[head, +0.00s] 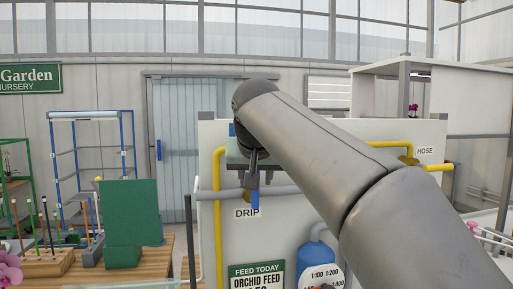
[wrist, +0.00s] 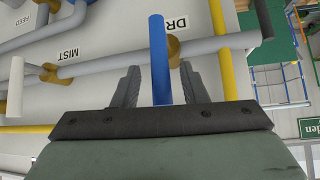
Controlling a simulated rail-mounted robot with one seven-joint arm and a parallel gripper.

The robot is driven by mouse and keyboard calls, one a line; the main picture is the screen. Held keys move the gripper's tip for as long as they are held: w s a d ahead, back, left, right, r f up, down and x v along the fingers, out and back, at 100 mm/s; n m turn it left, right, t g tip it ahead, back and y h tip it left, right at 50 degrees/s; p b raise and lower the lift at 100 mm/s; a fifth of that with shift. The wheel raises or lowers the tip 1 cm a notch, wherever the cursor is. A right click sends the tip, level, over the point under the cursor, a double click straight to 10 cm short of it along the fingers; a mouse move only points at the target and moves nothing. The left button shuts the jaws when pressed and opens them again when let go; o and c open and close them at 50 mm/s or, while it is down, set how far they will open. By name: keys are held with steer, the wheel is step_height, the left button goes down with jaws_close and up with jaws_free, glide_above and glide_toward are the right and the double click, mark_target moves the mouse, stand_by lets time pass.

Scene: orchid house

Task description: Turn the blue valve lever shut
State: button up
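The blue valve lever (head: 255,201) hangs below the grey pipe at the DRIP label on the white panel. In the wrist view the blue lever (wrist: 157,60) is a straight bar lying across the pipe, beside its brass valve body (wrist: 173,48). My gripper (head: 253,178) is at the lever, pointing downward in the head view. In the wrist view my gripper (wrist: 160,84) has its two dark fingers apart, one on each side of the lever. Gaps show between the lever and both fingers. The lever's near end is hidden behind the gripper body.
The grey pipe (wrist: 110,58) runs close to the fingers, with a brass MIST valve (wrist: 49,73) along it. A yellow pipe (head: 217,170) runs down the panel's left side. My arm covers much of the panel. A bench with a green board (head: 130,215) stands at left.

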steer(key=v, duration=1.4)
steer(key=shift+s+r, duration=0.1)
steer(key=s+d+f+g, duration=0.2)
steer(key=s+d+f, duration=0.15)
steer(key=f, duration=0.75)
steer(key=s+d+f+g+h, duration=0.15)
steer(key=d+f, duration=0.35)
steer(key=f, duration=0.7)
steer(key=s+d+f+g, duration=0.2)
steer(key=s+d+f, duration=0.15)
steer(key=f, duration=0.75)
steer(key=s+d+f+g+y, duration=0.1)
steer(key=s+d+f+g, duration=0.1)
steer(key=s+f, duration=0.8)
step_height(320, 180, down, 4)
steer(key=shift+s+d+f, duration=0.2)
steer(key=shift+s+d, duration=0.05)
steer(key=shift+d, duration=0.4)
